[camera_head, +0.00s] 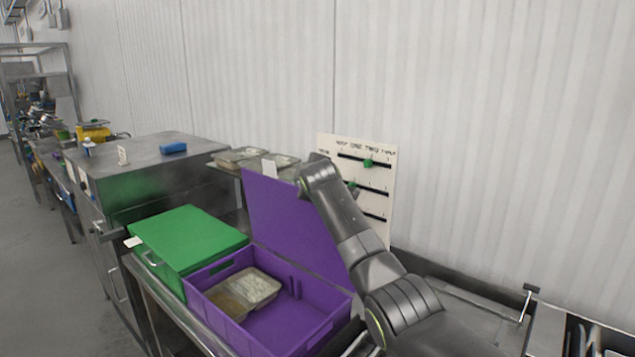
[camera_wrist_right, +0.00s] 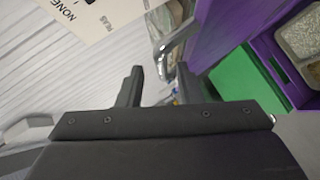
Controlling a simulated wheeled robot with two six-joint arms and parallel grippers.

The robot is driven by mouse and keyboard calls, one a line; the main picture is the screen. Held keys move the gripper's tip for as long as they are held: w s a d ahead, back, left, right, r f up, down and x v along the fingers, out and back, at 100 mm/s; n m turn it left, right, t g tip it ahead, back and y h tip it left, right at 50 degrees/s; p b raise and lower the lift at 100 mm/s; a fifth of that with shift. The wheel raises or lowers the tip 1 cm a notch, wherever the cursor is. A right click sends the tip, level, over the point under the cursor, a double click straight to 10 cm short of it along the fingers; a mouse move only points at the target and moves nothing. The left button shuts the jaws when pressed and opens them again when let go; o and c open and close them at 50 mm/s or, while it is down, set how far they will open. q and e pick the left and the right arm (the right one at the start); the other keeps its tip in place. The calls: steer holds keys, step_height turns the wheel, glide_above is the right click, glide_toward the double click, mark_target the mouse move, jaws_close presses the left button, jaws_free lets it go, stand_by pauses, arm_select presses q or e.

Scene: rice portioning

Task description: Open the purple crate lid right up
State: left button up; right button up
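The purple crate (camera_head: 315,342) stands on the counter. Its purple lid (camera_head: 285,215) is raised, standing steeply along the crate's wall-side edge, with a white tag on its top edge. My right arm reaches to the lid's upper right corner in the head view; its gripper is hidden there. In the right wrist view the right gripper (camera_wrist_right: 158,78) has its two fingers apart, with nothing clearly held. The purple lid (camera_wrist_right: 212,35) is just beyond the right-hand finger. A bright curved metal handle (camera_wrist_right: 160,45) shows near the fingertips; contact cannot be told. My left gripper is out of view.
Food trays (camera_head: 258,284) lie inside the crate. A closed green crate (camera_head: 190,235) stands beside it on the left. A white board with sliders (camera_head: 378,150) stands behind the lid, near my arm. More trays (camera_head: 240,155) sit beyond the lid.

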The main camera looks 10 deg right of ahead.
steer(key=d+b+v, duration=0.1)
steer(key=b+v, duration=0.4)
steer(key=v, duration=0.9)
steer(key=shift+a+b, duration=0.4)
steer(key=shift+a, duration=0.05)
steer(key=shift+s+r, duration=0.1)
steer(key=shift+r, duration=0.1)
